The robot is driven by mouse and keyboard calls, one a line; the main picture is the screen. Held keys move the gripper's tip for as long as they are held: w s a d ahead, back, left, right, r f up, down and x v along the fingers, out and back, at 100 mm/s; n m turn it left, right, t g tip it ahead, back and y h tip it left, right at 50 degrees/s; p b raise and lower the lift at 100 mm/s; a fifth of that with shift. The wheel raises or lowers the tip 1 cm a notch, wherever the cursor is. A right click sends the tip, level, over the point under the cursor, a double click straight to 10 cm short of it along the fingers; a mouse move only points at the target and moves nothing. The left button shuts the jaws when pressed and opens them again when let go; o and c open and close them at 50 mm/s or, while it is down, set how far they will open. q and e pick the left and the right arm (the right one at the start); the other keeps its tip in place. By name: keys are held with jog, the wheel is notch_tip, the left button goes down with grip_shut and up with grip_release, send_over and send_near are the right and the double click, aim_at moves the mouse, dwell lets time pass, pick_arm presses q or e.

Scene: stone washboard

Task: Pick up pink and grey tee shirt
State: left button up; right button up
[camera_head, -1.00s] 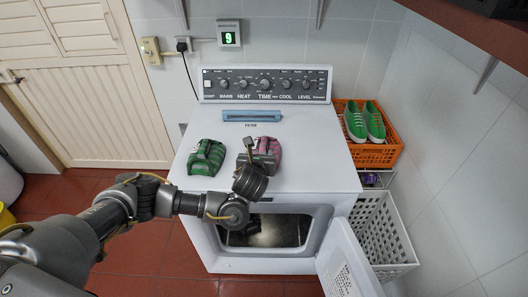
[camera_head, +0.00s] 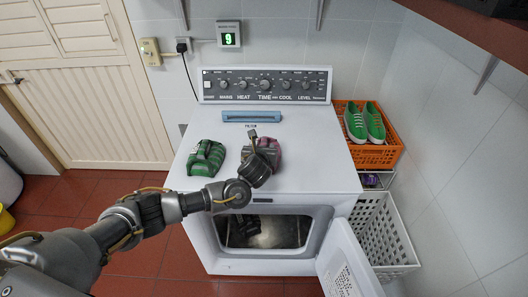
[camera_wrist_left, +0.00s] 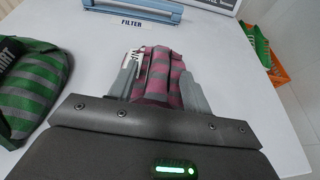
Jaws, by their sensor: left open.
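The pink and grey tee shirt (camera_head: 274,152) lies folded on the white machine's top, partly hidden by my left gripper (camera_head: 252,142) in the head view. In the left wrist view the striped tee shirt (camera_wrist_left: 158,75) lies between the two grey fingers of my left gripper (camera_wrist_left: 160,78). The fingers are open, one on each side of it; I cannot tell whether they touch it. My right gripper is not in view.
A green and grey folded shirt (camera_head: 206,157) lies left of the gripper. A blue filter piece (camera_head: 252,116) lies behind. The machine's door (camera_head: 345,262) hangs open in front. An orange crate (camera_head: 372,154) with green shoes (camera_head: 364,122) and a white basket (camera_head: 380,232) stand right.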

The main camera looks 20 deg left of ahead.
aim_at(263, 144)
pick_arm(q)
jog(key=shift+x, duration=1.55)
grip_shut()
jog(key=shift+r, duration=0.1)
